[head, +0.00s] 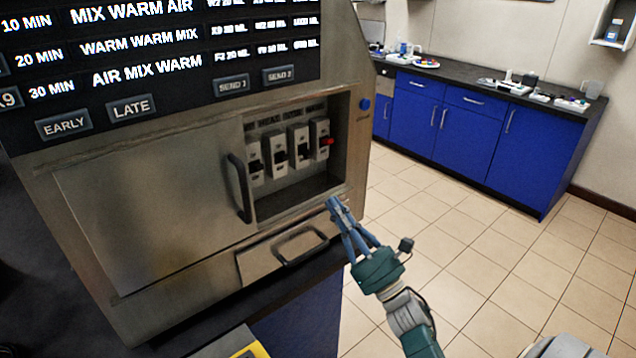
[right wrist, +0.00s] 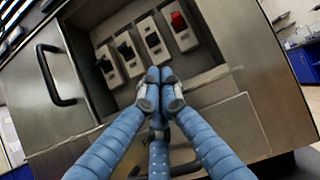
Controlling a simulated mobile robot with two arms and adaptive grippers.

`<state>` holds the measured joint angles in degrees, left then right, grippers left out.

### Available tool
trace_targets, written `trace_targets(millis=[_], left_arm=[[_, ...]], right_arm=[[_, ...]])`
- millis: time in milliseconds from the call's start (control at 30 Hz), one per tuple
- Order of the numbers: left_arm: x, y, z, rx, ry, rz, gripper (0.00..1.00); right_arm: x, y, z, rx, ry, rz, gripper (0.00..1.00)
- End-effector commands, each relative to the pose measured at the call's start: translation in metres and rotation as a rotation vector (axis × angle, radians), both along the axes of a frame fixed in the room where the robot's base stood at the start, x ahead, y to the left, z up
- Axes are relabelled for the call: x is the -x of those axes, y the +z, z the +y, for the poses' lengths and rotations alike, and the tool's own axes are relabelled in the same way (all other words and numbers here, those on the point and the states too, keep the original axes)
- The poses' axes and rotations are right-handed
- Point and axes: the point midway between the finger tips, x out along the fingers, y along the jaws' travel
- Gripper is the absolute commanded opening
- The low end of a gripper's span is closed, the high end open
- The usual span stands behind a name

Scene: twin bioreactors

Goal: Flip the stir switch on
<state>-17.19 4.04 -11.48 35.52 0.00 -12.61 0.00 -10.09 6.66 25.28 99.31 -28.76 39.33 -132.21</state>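A row of several grey switches (head: 279,158) sits in an open recess of a steel machine (head: 150,215). The labels above them are too blurred to tell which is the stir switch. The rightmost switch has a red part (head: 327,142); the others have dark levers. The switches (right wrist: 130,60) also show in the right wrist view, ahead of the fingertips. My right gripper (head: 334,204) is at the lower right edge of the recess, below the switches and apart from them. Its fingertips (right wrist: 160,88) meet with nothing visible between them. My left gripper is not in view.
A dark handle (head: 240,188) stands out left of the recess, and a drawer-like panel with a handle (head: 300,246) lies below. Open tiled floor (head: 480,250) lies to the right, before blue cabinets (head: 470,130).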

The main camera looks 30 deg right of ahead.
Motion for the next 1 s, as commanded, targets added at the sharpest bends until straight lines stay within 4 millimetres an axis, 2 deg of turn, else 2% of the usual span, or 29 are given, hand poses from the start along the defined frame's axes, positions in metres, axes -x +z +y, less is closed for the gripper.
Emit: trace_targets(millis=[300, 500, 700, 1000], left_arm=[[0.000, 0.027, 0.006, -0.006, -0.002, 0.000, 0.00], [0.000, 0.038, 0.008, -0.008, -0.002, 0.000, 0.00], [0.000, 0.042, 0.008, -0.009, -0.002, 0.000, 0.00], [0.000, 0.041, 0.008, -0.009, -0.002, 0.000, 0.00]], right_arm=[[-0.044, 0.034, 0.004, -0.001, 0.003, -0.003, 0.00], [-0.070, 0.048, 0.005, -0.003, 0.002, -0.001, 0.00], [-0.081, 0.052, 0.007, -0.002, 0.001, -0.001, 0.00], [-0.081, 0.051, 0.007, -0.002, 0.001, 0.000, 0.00]])
